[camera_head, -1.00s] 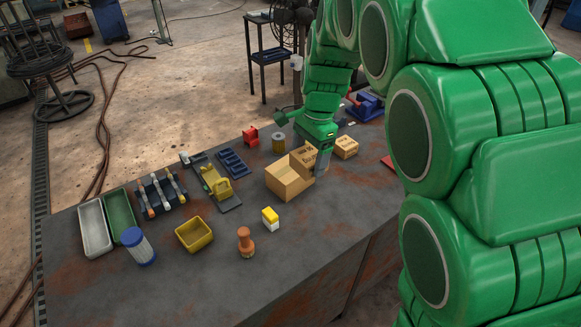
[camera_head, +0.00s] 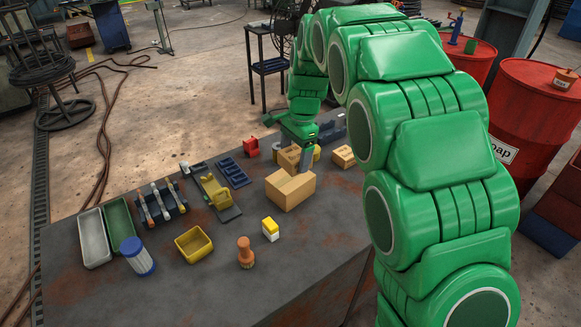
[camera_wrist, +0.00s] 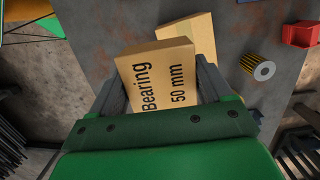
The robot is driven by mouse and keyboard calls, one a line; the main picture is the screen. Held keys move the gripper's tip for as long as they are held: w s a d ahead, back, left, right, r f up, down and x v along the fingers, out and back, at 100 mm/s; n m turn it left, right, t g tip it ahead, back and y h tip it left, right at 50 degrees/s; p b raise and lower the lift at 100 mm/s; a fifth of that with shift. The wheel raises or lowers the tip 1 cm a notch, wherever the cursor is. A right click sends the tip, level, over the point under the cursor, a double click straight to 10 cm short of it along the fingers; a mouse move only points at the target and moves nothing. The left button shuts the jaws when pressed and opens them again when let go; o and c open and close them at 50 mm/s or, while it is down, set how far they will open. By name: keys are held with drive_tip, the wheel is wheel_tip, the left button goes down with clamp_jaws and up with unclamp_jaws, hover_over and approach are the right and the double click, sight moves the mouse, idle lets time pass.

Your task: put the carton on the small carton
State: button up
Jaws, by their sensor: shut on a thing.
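My gripper (camera_head: 299,146) is shut on a tan carton (camera_head: 287,160), just behind a larger carton in the head view. In the wrist view the held carton (camera_wrist: 160,82) sits between the fingers, with "Bearing 50 mm" printed on its face. The small carton (camera_head: 343,157) lies on the bench to the right of my gripper, apart from it. The larger tan carton (camera_head: 290,190) sits nearer the bench's front edge; what appears to be it shows partly behind the held carton in the wrist view (camera_wrist: 193,32). The held carton's underside is hidden.
A red bin (camera_head: 251,148) and a ribbed cylinder (camera_wrist: 258,66) stand close to my gripper. A yellow-white block (camera_head: 270,229), yellow bin (camera_head: 193,244) and orange stamp-like object (camera_head: 245,252) are in front. Red drums (camera_head: 540,125) stand beyond the bench at right.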

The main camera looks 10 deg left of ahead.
hover_over(289, 177)
drive_tip(key=shift+w+d+f, duration=0.1)
drive_tip(key=shift+f, duration=1.45)
drive_tip(key=shift+w+d+f, duration=0.1)
drive_tip(key=shift+f, duration=2.9)
drive_tip(key=shift+f, duration=0.1)
drive_tip(key=o, duration=1.2)
